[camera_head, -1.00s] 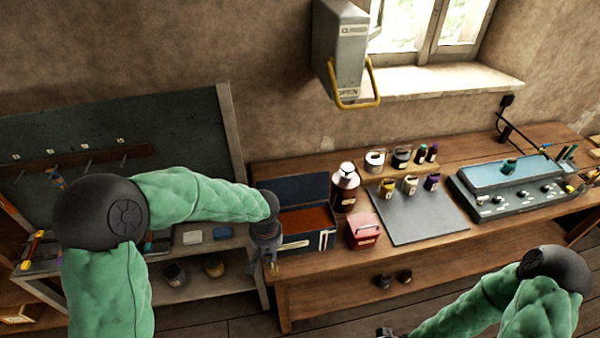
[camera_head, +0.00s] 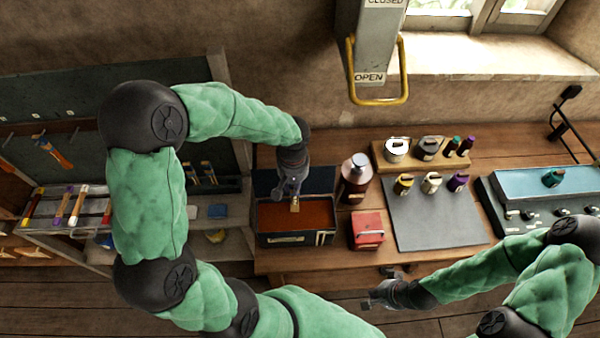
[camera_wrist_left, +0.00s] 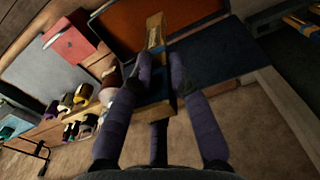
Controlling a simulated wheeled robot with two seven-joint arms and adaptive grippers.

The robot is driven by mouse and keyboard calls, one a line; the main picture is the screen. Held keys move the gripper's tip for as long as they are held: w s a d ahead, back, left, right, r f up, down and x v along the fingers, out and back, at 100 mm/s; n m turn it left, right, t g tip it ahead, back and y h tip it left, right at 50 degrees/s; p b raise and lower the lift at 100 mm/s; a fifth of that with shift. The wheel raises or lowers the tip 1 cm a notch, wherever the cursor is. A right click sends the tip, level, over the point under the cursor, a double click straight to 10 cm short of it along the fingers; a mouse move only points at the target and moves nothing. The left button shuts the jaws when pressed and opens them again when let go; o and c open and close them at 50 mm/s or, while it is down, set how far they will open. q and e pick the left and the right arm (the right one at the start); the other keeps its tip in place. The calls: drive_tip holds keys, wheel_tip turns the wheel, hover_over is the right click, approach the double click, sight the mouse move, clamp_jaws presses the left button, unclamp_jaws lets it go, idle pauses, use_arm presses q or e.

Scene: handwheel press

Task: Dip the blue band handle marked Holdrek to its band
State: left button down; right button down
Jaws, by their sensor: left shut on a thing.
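My left gripper (camera_head: 292,196) points down over the open dark box with a rust-orange inside (camera_head: 270,240). It is shut on a pale wooden handle (camera_head: 295,206), whose tan end shows below the fingers. In the left wrist view the handle (camera_wrist_left: 154,30) stands out between the purple-grey fingers (camera_wrist_left: 157,68) against the orange.
A red box (camera_head: 367,230) and a dark bottle (camera_head: 355,180) stand right of the open box. Several small jars stand on and behind a grey mat (camera_head: 430,228). A lever cabinet (camera_head: 378,45) hangs above. Banded handles (camera_head: 62,205) lie on the left shelf.

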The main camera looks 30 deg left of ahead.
sight(294, 198)
use_arm(q)
drive_tip(key=shift+w+f, duration=0.2)
drive_tip(key=shift+f, duration=0.1)
drive_tip(key=shift+f+b, duration=2.05)
drive_tip(key=shift+f, duration=1.5)
wheel_tip(294, 198, down, 12)
drive_tip(key=b, duration=1.1)
drive_tip(key=shift+r, duration=0.15)
drive_tip(key=shift+f+b, duration=0.2)
drive_tip(key=shift+b, duration=0.25)
drive_tip(key=shift+r, duration=0.15)
